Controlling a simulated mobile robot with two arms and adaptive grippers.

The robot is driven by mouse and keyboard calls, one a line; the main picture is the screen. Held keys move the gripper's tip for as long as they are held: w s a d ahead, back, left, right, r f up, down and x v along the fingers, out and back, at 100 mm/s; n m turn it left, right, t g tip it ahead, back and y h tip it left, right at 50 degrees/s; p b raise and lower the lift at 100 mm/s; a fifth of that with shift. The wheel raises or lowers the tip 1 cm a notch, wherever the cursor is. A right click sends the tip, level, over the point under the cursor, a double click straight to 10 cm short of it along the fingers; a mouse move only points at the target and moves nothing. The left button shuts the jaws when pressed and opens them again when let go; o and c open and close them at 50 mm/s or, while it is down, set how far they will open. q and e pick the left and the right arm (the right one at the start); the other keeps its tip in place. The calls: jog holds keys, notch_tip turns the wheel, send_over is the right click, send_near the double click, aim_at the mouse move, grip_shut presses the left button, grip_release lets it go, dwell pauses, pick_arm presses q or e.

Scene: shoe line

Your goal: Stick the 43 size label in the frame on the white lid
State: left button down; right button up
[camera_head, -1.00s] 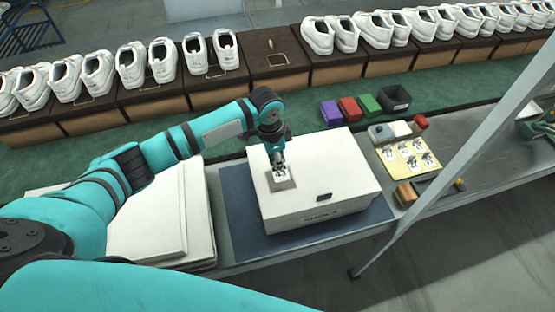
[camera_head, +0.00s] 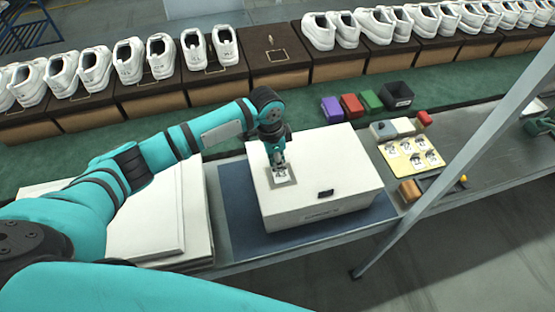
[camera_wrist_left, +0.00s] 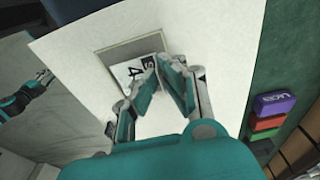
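The white lid (camera_head: 335,160) tops a box on the blue mat. A small grey square frame (camera_head: 291,183) lies on the left part of the lid; the frame also shows in the left wrist view (camera_wrist_left: 108,58). A white label with dark print (camera_wrist_left: 135,72) is within the frame's outline; I read a 4, and the other digit is partly hidden by my fingers. My left gripper (camera_head: 279,166) points down over the frame. Its fingertips nearly meet at the label, which I take as shut on it. My right gripper (camera_wrist_left: 44,77) seems to show small at the left of the left wrist view; its state is unclear.
A yellow sheet with several labels (camera_head: 407,150) lies right of the box. Purple (camera_head: 332,110), red and green boxes and a black bin (camera_head: 396,97) stand behind. Shoes line the conveyor at the back. A slanted grey post (camera_head: 450,175) crosses the right side.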

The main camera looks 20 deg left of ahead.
pick_arm(q)
jog(key=shift+f, duration=0.2)
dwell(0.3)
jog(key=shift+f, duration=0.3)
dwell(0.6)
jog(key=c, duration=1.4)
grip_release()
notch_tip(320, 180, up, 12)
jog(key=a, duration=0.1)
jog(key=shift+s+a, duration=0.15)
jog(key=shift+s, duration=0.25)
jog(key=shift+f, duration=0.1)
